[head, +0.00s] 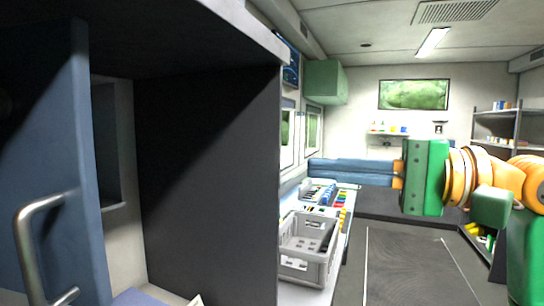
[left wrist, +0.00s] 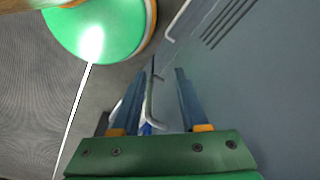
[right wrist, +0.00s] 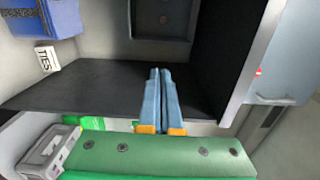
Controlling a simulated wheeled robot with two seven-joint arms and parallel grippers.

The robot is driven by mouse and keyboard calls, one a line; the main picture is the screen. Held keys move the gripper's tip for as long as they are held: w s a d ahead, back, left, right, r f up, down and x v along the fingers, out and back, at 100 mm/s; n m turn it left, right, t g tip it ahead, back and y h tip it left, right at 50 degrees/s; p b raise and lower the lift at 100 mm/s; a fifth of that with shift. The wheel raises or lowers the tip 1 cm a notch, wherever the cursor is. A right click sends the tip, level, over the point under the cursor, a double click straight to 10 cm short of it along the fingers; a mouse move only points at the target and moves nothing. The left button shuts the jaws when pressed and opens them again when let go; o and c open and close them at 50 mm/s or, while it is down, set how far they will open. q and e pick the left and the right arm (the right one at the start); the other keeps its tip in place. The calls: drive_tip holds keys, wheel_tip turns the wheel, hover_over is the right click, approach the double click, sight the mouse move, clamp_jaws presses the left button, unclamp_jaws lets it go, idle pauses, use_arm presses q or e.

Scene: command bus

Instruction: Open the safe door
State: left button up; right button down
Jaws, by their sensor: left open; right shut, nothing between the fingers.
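A blue door panel (head: 55,170) with a bent metal bar handle (head: 38,245) stands close at the left of the head view. I cannot tell for sure whether it is the safe door. My left gripper (left wrist: 165,66) shows only in its wrist view. It is open beside a grey-blue panel (left wrist: 265,90) with slots; a bar handle (left wrist: 149,100) shows between the fingers, and I cannot tell whether they touch it. My right gripper (head: 398,172) is shut and empty, at the right of the head view. In its wrist view (right wrist: 160,73) it points toward a dark shelf.
A dark partition (head: 210,170) stands right of the blue door. A grey crate (head: 308,250) sits on a side counter. A blue bench (head: 350,170) lies at the back. The aisle floor (head: 410,265) is clear. The right wrist view shows another blue door (right wrist: 285,65) with a handle.

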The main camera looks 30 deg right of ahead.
use_arm(q)
wheel_tip(320, 180, up, 12)
drive_tip(key=p, duration=1.2)
drive_tip(key=shift+s+d, duration=0.35)
drive_tip(key=shift+d, duration=0.05)
use_arm(e)
drive_tip(key=x, duration=2.7)
drive_tip(key=shift+w+r, duration=0.3)
drive_tip(key=shift+w, duration=0.2)
use_arm(q)
drive_tip(key=shift+r, duration=0.15)
use_arm(e)
drive_tip(key=shift+d, duration=0.2)
